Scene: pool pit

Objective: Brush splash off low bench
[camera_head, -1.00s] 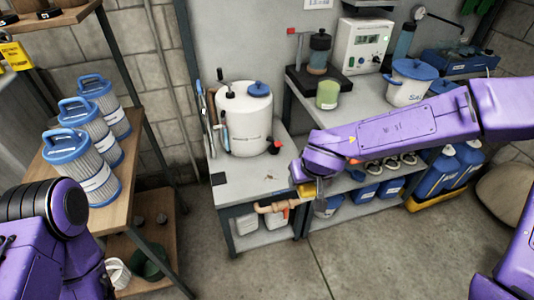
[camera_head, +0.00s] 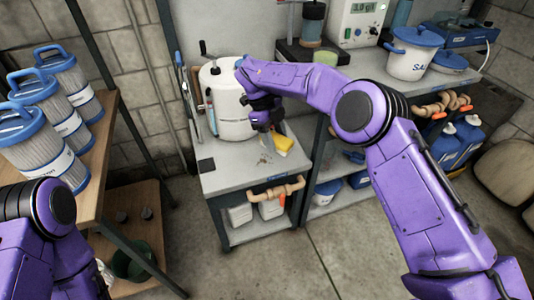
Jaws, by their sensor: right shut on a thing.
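The low bench (camera_head: 232,175) has a grey top and stands left of the middle. A small brownish splash (camera_head: 263,160) marks its top toward the right side. My right gripper (camera_head: 268,122) is above the bench's right part, shut on a yellow brush (camera_head: 283,143). The brush is close to the bench top, just right of the splash; I cannot tell whether it touches. The fingertips are partly hidden by the dark gripper body. Only my left arm shows at the lower left; its gripper is outside the view.
A white tank (camera_head: 231,108) stands at the back of the bench, close beside my right gripper. Filter cartridges (camera_head: 62,135) stand on a wooden shelf at left. A white bucket (camera_head: 410,58) stands on the higher counter.

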